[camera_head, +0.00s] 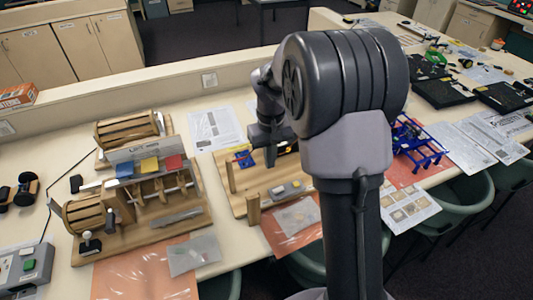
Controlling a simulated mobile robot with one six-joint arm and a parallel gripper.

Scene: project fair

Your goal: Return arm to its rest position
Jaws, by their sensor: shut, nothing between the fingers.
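My arm stands upright in the middle right of the head view, with its large grey upper joint hiding part of the table behind it. The arm's wrist hangs down to the left of that joint. My gripper (270,146) points down at the wrist's lower end, over a wooden board (245,203) with posts. It is shut and holds nothing. I cannot tell the exact height of its fingertips above the board.
A wooden machine model (140,240) with drums and coloured blocks stands on the left. A blue frame model (425,152) sits right of my arm. Black trays (443,92) and papers lie farther right. A grey control box (28,268) is at lower left. Green chairs (455,205) line the table's front.

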